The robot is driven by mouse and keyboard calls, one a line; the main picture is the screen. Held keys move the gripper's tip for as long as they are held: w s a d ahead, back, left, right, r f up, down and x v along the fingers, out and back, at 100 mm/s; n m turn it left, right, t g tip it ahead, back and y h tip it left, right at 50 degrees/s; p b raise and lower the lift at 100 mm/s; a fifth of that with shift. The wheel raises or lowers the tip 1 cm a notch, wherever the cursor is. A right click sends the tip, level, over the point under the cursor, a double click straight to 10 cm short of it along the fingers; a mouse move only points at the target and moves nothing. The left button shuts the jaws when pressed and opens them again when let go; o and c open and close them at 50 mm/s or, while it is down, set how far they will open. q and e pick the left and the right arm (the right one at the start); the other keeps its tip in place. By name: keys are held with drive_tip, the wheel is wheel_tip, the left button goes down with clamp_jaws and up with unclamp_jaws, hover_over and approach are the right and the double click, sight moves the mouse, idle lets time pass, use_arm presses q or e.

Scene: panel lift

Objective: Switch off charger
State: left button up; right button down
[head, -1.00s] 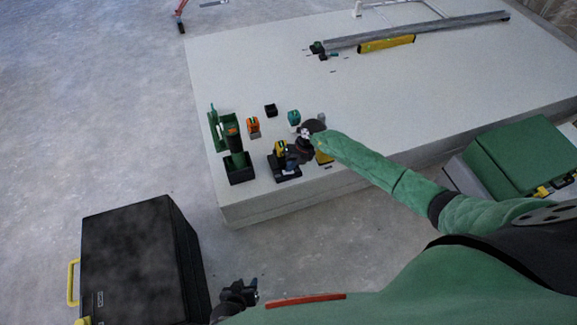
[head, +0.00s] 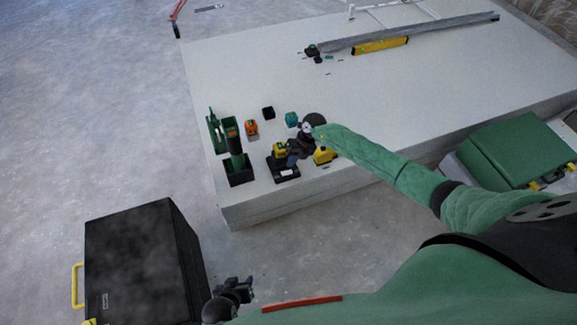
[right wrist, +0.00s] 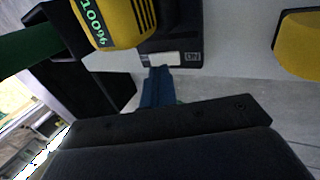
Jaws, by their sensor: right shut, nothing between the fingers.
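The charger (head: 286,173) is a black base with a yellow battery (head: 279,150) on it, near the front-left edge of the pale slab. In the right wrist view the battery (right wrist: 122,20) shows "100%". The charger's front (right wrist: 186,42) there carries a pale switch (right wrist: 160,58) beside an upside-down "ON" label. My right gripper (head: 295,158) is shut and empty beside the charger. Its blue fingertips (right wrist: 158,88) are just below the switch in the right wrist view; I cannot tell whether they touch it. My left gripper (head: 240,288) hangs low, away from the slab; its fingers are unclear.
An orange-topped item (head: 251,128), a teal item (head: 291,119) and a yellow block (head: 325,155) are close by. A black case (head: 135,260) stands on the floor. A yellow level (head: 380,46) lies at the back.

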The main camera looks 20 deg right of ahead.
use_arm(q)
drive_tip(key=shift+s+a+f, duration=0.1)
drive_tip(key=shift+s+f, duration=0.25)
drive_tip(key=shift+f, duration=0.05)
use_arm(e)
wheel_tip(320, 180, up, 10)
drive_tip(key=d, duration=0.2)
drive_tip(key=shift+r, duration=0.25)
